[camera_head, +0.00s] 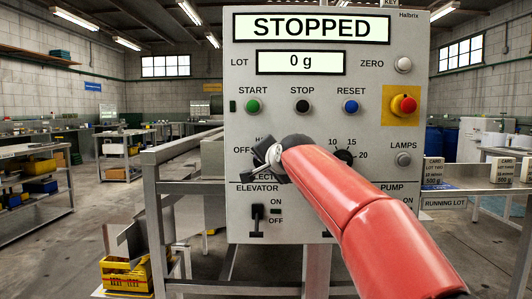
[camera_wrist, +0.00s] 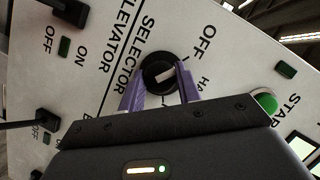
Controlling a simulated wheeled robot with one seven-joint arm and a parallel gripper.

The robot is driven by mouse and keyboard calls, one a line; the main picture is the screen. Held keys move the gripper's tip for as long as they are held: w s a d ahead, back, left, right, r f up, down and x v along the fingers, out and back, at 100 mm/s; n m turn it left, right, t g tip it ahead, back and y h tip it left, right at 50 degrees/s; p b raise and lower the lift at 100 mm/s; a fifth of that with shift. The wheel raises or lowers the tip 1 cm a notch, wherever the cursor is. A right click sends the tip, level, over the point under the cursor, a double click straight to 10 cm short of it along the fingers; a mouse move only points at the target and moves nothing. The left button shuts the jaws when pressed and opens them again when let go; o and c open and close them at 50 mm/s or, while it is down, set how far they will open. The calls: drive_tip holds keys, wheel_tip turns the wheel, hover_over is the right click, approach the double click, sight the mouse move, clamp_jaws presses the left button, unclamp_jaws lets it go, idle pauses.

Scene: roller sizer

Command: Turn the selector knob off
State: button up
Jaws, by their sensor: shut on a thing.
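The selector knob (camera_wrist: 157,66) is a round black knob with a white pointer on the grey panel. In the wrist view it sits between the two purple fingers of my gripper (camera_wrist: 161,86), which are shut on it. The white pointer faces the side with the OFF and partly hidden "HA" labels; I cannot tell exactly which one it marks. In the head view my gripper (camera_head: 268,164) covers the knob and much of the SELECTOR label. The OFF label (camera_head: 242,150) shows to the left of my gripper.
The panel (camera_head: 316,109) display reads STOPPED and 0 g. Green start, black stop and blue reset buttons sit above my gripper. A red emergency button (camera_head: 404,104) is at right. The elevator switch (camera_head: 257,217) is below, and a dial (camera_head: 345,156) is beside my arm.

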drive_tip(key=shift+n+h+p, duration=0.3)
drive_tip(key=shift+n+p, duration=0.1)
idle(0.3)
drive_tip(key=o, duration=1)
drive_tip(key=shift+c, duration=0.2)
drive_tip(key=b+v, duration=0.1)
drive_tip(key=v, duration=0.6)
drive_tip(key=shift+s, duration=0.35)
drive_tip(key=shift+d+r, duration=0.1)
drive_tip(key=shift+r, duration=0.05)
